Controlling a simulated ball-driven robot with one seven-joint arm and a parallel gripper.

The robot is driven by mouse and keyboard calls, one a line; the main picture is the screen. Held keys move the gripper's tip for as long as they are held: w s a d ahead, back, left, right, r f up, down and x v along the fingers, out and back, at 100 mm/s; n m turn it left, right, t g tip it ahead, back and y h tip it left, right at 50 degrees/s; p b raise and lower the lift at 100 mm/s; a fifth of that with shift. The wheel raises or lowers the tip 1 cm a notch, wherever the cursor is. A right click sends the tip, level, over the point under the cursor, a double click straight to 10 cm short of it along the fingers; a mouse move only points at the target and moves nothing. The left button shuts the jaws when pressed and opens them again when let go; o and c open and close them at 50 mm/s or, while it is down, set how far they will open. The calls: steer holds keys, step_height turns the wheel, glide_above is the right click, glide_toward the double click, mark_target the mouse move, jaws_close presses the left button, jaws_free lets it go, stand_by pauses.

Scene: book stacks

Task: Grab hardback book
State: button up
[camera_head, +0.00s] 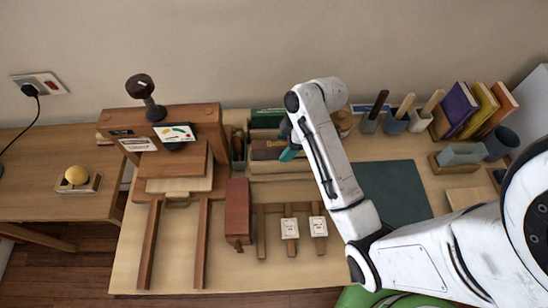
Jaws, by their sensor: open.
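Several upright hardback-looking books stand at the back right: a purple one (458,108), a yellow one (483,109) and an orange one (502,107), leaning slightly in a wooden holder (436,122). I cannot tell which book the task means. My gripper (289,150) is far to their left, low over a divided tray (278,170) at the back middle of the table. It is open, with a teal part at its tip. My wrist hides part of the tray and its contents, so I cannot tell whether the tip touches anything there.
A wooden press (165,160) stands at the left of the table. A red-brown block (238,205) lies right of it. Handled tools in cups (395,123) line the back. A dark green mat (398,190) lies right of my forearm.

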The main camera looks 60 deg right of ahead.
steer(key=shift+a, duration=0.1)
jaws_close()
stand_by(0.6)
stand_by(0.8)
